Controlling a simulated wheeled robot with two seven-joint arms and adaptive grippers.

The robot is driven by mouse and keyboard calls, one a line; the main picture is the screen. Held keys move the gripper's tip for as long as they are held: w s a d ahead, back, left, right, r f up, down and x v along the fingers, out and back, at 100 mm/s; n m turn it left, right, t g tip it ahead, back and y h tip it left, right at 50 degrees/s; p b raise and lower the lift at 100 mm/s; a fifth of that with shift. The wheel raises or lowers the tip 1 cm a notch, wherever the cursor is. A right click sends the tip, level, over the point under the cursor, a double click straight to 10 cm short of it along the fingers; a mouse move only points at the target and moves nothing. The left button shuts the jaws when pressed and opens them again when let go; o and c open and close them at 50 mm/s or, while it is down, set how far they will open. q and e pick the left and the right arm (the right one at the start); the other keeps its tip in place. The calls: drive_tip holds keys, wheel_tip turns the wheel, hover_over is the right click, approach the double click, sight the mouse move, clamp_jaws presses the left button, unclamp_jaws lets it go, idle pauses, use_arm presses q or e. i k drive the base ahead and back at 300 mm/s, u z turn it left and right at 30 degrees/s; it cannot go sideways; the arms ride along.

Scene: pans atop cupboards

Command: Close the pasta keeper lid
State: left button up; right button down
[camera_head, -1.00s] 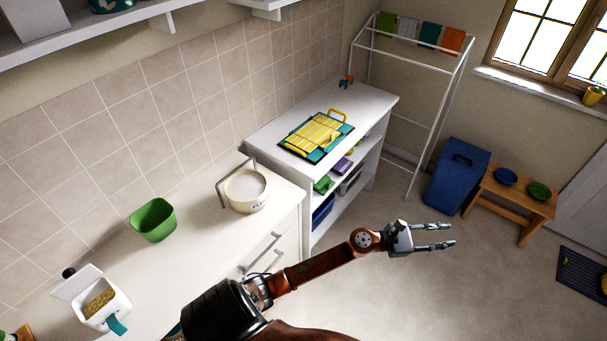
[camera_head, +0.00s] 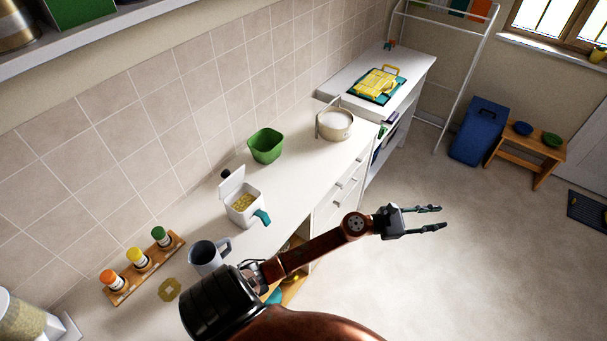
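The pasta keeper (camera_head: 240,217) is a white box on the white counter, in the lower middle-left of the head view. Its white lid (camera_head: 231,184) stands raised at the back, so the box is open and yellowish pasta (camera_head: 243,203) shows inside. A teal piece (camera_head: 263,216) sticks out at its right front. My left gripper (camera_head: 436,218) is well to the right of the keeper, over the open floor beyond the counter edge. Its two fingers are apart and nothing is between them. My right gripper is not in view.
A grey mug (camera_head: 206,257) stands in front of the keeper, close to my arm. A wooden rack with spice jars (camera_head: 138,261) is at left. A green bowl (camera_head: 266,146) and a cream pot (camera_head: 336,125) stand farther back. The counter between keeper and bowl is clear.

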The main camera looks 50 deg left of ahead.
sight(231, 181)
drive_tip(key=k, duration=0.85)
drive_tip(key=u, duration=1.6)
drive_tip(key=i, duration=0.5)
